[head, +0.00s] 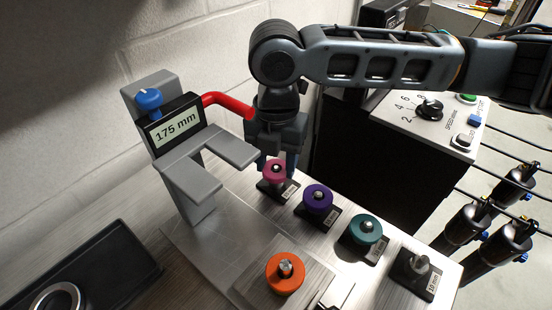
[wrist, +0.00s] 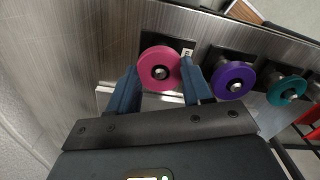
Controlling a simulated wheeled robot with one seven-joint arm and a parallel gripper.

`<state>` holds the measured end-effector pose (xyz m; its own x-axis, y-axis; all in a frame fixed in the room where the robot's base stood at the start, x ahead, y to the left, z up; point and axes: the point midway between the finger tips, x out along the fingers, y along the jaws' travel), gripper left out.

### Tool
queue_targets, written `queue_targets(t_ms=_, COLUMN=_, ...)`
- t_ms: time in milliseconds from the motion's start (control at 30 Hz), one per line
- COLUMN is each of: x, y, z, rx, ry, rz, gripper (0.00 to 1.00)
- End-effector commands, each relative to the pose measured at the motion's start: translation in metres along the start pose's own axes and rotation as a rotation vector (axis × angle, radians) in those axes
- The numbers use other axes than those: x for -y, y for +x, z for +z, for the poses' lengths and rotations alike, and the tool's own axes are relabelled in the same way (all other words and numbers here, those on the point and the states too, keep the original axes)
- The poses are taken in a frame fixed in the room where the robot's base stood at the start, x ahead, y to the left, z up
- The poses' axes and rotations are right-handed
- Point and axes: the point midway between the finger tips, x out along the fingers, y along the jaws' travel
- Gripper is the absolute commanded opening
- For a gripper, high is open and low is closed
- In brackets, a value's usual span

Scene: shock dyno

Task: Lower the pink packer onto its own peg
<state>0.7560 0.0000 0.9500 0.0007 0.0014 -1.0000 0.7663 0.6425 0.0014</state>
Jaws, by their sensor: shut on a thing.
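The pink packer (head: 274,175) is a ring between the fingertips of my gripper (head: 277,156), at the back end of a row of labelled pegs. In the wrist view the pink packer (wrist: 150,59) sits between the two blue fingers of my gripper (wrist: 160,82), one on each side. The tip of its peg (wrist: 159,72) shows in the ring's hole, so the ring is around the peg. The dark peg base (head: 268,190) shows under it. Whether the packer rests flat on that base or is slightly above it, I cannot tell.
A purple packer (head: 318,193) and a teal packer (head: 366,224) sit on neighbouring pegs. The front peg (head: 419,265) is bare. An orange packer (head: 284,284) is around a silver post. A grey bracket (head: 209,178) with a 175 mm display (head: 175,125) and red handle (head: 228,101) stands close left.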

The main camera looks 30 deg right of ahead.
Motion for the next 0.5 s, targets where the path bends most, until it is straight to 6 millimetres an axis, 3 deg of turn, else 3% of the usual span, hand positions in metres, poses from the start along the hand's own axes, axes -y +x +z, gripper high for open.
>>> queue_targets(t_ms=333, x=0.0, y=-0.0001, z=0.0, rx=0.0, ry=0.0, rz=0.0, gripper=0.79)
queue_targets(t_ms=500, x=0.0, y=-0.0001, z=-0.0001, rx=0.0, ry=0.0, rz=0.0, gripper=0.79)
